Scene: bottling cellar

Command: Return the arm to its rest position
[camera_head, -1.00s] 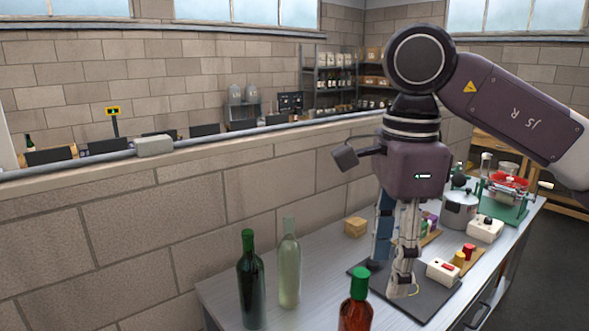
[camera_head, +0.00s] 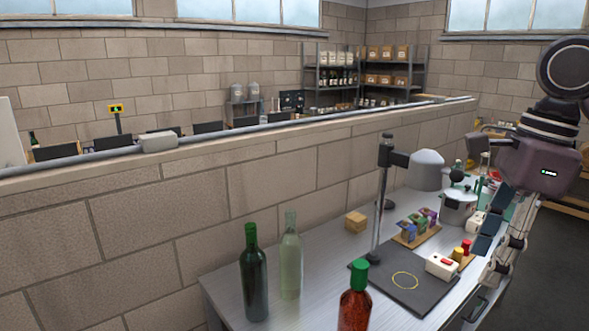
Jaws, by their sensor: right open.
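My right gripper (camera_head: 487,266) hangs at the right edge of the workbench, fingers pointing down, open, with nothing seen between them. Its purple-grey wrist and arm come in from the right edge of the head view. The fingers partly cover the bench's right side and things behind them. My left gripper is not in view.
A dark mat (camera_head: 385,291) with a yellow ring (camera_head: 405,281) lies on the bench (camera_head: 315,290). A lamp stand (camera_head: 380,205) rises behind it. A white box (camera_head: 442,266) sits near the fingers.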

